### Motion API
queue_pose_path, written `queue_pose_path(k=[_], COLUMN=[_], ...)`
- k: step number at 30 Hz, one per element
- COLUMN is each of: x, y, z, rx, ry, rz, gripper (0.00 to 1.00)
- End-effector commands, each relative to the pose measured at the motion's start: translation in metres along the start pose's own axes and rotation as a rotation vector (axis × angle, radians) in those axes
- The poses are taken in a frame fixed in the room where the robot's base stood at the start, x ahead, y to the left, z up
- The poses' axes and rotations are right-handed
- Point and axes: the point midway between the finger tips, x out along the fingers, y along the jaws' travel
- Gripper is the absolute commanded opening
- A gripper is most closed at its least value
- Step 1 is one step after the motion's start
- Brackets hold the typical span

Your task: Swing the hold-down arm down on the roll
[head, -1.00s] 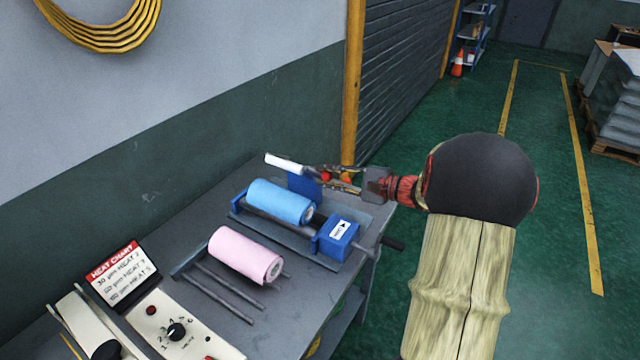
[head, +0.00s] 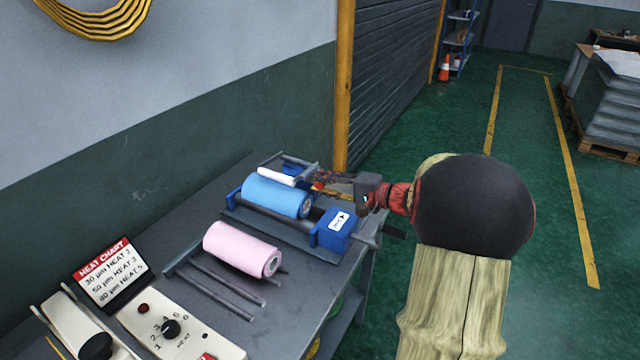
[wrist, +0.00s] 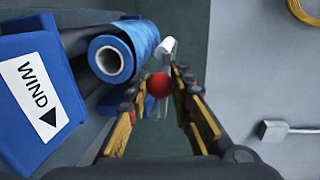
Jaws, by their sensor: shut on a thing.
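The blue film roll (head: 275,196) lies on the blue winder, whose box (head: 338,230) has an arrow label; the wrist view shows the roll's open core end (wrist: 109,60) and the word WIND. The hold-down arm's white roller (head: 277,176) lies along the roll's upper far side; I cannot tell whether it touches. The roller also shows beyond the red knob (wrist: 159,85) in the wrist view. My gripper (head: 318,182) is shut on the red knob at the hold-down arm's near end. The knob is mostly hidden by the fingers in the head view.
A pink roll (head: 242,249) lies on a rod rack in front of the winder. A heat control panel (head: 178,335) and heat chart (head: 108,272) stand at the bench's left. The wall is behind the bench, and green floor (head: 530,120) lies open to the right.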

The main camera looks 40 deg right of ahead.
Motion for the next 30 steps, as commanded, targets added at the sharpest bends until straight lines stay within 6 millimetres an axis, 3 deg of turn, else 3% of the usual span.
queue_pose_path(k=[8, 9, 19, 30], x=[-0.0001, -0.0001, -0.0001, -0.0039], y=[-0.0011, -0.0012, -0.001, -0.001], z=[-0.0005, -0.0006, -0.0005, -0.0007], rx=[-0.001, -0.001, -0.001, -0.001], ry=[0.001, 0.001, 0.001, 0.001], rz=[-0.001, -0.001, -0.001, -0.001], gripper=[0.0, 0.22, 0.41, 0.41])
